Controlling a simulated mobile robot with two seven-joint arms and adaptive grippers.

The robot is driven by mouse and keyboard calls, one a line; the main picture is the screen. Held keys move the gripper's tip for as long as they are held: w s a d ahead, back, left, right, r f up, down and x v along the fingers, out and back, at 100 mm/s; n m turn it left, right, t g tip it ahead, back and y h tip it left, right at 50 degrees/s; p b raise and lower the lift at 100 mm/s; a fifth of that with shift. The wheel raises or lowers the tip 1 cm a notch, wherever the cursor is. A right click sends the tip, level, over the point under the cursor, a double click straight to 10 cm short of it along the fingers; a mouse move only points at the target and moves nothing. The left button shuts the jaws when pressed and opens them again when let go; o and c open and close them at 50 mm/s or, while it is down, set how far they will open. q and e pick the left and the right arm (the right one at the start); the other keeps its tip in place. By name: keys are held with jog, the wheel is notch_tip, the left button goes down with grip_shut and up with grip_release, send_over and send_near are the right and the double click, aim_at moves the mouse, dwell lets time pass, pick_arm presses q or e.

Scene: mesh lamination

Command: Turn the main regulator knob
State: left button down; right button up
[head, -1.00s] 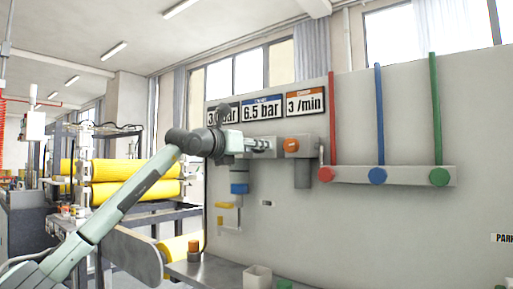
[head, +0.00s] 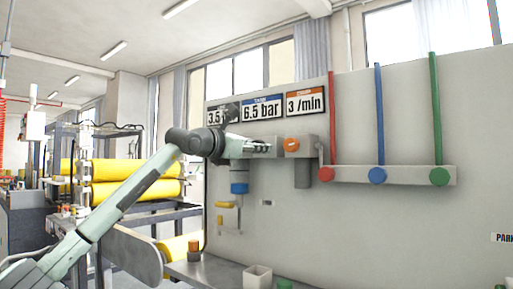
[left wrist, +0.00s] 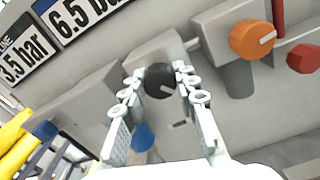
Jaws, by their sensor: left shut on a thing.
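The black regulator knob (left wrist: 160,80) sits on a grey block on the panel, with a pale pointer mark aimed to the lower right in the left wrist view. My left gripper (left wrist: 157,76) has its two fingers on either side of the knob and is shut on it. In the head view the left gripper (head: 262,148) reaches the panel just left of the orange knob (head: 292,145), and it hides the black knob there. A sign reading 3.5 bar (left wrist: 27,57) shows in the left wrist view. My right gripper is not in view.
The orange knob is close to the right of my gripper. Red (head: 326,174), blue (head: 377,176) and green (head: 439,177) valves sit on a rail farther right. A blue-bottomed filter (head: 239,187) hangs below my gripper.

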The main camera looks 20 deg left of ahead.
pick_arm(q)
jog(key=m, duration=0.3)
jog(key=shift+m, duration=1.3)
jog(key=m+p, duration=0.1)
jog(key=m, duration=0.3)
jog(key=shift+m, duration=0.8)
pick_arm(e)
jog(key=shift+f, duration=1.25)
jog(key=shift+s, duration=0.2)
pick_arm(q)
jog(key=c, duration=1.2)
grip_release()
jog(key=shift+o, duration=0.2)
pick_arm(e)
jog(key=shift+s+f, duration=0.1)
